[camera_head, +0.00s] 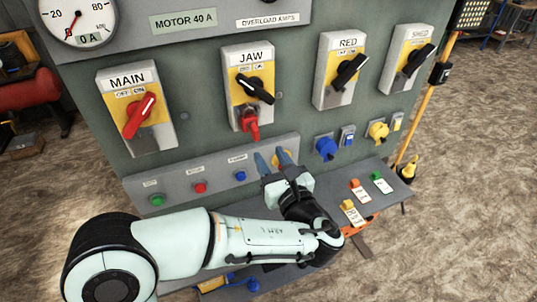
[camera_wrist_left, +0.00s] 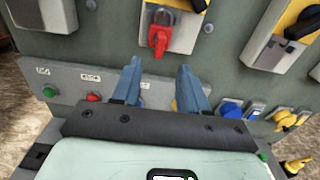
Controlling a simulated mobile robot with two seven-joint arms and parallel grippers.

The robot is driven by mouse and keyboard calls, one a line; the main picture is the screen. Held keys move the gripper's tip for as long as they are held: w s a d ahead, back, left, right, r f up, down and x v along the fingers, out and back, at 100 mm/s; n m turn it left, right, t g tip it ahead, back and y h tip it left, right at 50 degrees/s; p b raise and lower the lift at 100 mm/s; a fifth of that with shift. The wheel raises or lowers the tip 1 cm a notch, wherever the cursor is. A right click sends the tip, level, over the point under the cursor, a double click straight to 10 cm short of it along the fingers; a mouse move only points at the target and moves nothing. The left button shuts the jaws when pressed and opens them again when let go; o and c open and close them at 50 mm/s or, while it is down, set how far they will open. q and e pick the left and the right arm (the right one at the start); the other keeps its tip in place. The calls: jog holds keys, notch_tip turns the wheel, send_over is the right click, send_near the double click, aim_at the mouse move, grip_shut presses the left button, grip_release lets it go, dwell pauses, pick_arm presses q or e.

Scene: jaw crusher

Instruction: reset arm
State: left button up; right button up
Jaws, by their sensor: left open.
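My left gripper (camera_head: 272,161) is open in front of the lower part of the control panel (camera_head: 215,180). Its two blue fingers are apart and nothing shows between them. The left wrist view also shows the left gripper (camera_wrist_left: 158,82), with its fingers pointing at the panel below a red padlock (camera_wrist_left: 159,40). My left arm comes in from the left and crosses in front of the shelf. My right gripper is in neither view.
Rotary switches MAIN (camera_head: 138,117), JAW (camera_head: 254,88), RED (camera_head: 344,71) and SHED (camera_head: 411,56) line the panel. Below are green (camera_head: 157,200) and red (camera_head: 200,187) buttons and a blue plug (camera_head: 326,148). A shelf (camera_head: 395,192) holds tags. Open floor lies right.

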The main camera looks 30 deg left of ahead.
pick_arm(q)
jog(key=shift+s+d, duration=0.3)
dwell(0.4)
jog(key=s+f+n+g+h, duration=0.1)
jog(key=s+f+g+h, duration=0.2)
jog(key=f, duration=0.8)
jog(key=s+f+n+g+h, duration=0.15)
jog(key=f+g, duration=0.25)
jog(key=f, duration=0.7)
jog(key=s+f+n+g+h, duration=0.1)
jog(key=s+f+g+h, duration=0.2)
jog(key=f, duration=0.8)
jog(key=s+d+f+n+g+h+p, duration=0.1)
jog(key=s+d+f+n+h, duration=0.3)
jog(key=s+f+n, duration=0.5)
jog(key=s+d+f+n+g+h+p, duration=0.1)
jog(key=s+d+f+n+h, duration=0.3)
jog(key=s+f+n, duration=0.5)
notch_tip(320, 180, down, 2)
jog(key=n+h, duration=0.1)
jog(key=n, duration=0.7)
jog(key=shift+s+f+n+g+h, duration=0.25)
jog(key=shift+s+n+g+h, duration=0.1)
jog(key=shift+s+g, duration=0.05)
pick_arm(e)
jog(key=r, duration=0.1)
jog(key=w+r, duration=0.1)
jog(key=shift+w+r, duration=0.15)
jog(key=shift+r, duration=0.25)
